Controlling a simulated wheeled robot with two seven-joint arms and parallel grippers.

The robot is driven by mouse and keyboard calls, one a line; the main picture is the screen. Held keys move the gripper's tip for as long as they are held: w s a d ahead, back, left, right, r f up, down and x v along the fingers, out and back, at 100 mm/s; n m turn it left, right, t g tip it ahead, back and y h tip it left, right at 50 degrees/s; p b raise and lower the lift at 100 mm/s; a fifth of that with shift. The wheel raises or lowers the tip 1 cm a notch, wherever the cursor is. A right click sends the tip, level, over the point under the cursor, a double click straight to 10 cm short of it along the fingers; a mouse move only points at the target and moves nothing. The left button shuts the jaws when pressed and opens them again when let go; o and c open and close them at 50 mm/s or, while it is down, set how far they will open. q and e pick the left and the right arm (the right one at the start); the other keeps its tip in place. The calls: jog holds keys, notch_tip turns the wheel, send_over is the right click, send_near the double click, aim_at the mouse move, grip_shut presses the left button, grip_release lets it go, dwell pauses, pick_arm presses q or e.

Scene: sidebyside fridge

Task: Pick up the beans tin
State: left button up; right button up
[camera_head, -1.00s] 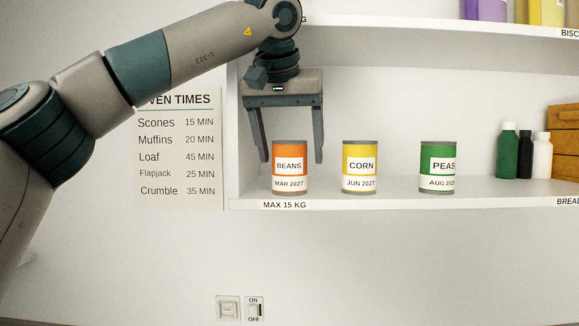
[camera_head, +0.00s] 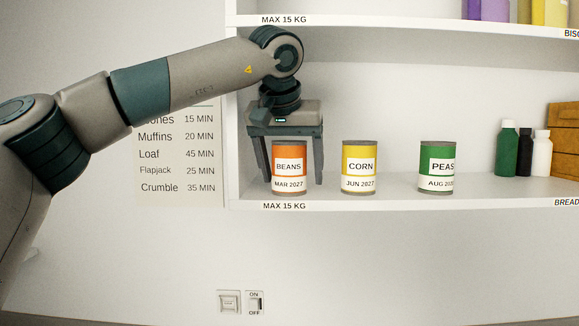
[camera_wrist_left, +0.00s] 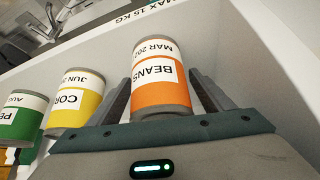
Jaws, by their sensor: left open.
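The beans tin (camera_head: 290,158) is orange, with a white label reading BEANS and MAR 2027, and stands upright on the lower shelf at its left end. My left gripper (camera_head: 294,183) points down at the tin, its fingers open, one on each side. In the head view a gap shows between the tin and the right finger. In the left wrist view the beans tin (camera_wrist_left: 160,94) stands between the two spread fingers (camera_wrist_left: 158,98). My right gripper is not in view.
A yellow corn tin (camera_head: 359,158) and a green peas tin (camera_head: 437,158) stand to the right on the same shelf (camera_head: 400,195). Dark and white bottles (camera_head: 525,150) and a wooden drawer box (camera_head: 565,140) are farther right. The upper shelf (camera_head: 400,33) is above my arm.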

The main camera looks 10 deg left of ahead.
aim_at(291, 152)
pick_arm(q)
jog(key=c, duration=1.5)
jog(key=shift+r, duration=0.2)
jog(key=shift+r+b, duration=0.7)
jog(key=shift+r, duration=0.85)
jog(key=s+b, duration=0.8)
jog(key=s, duration=1)
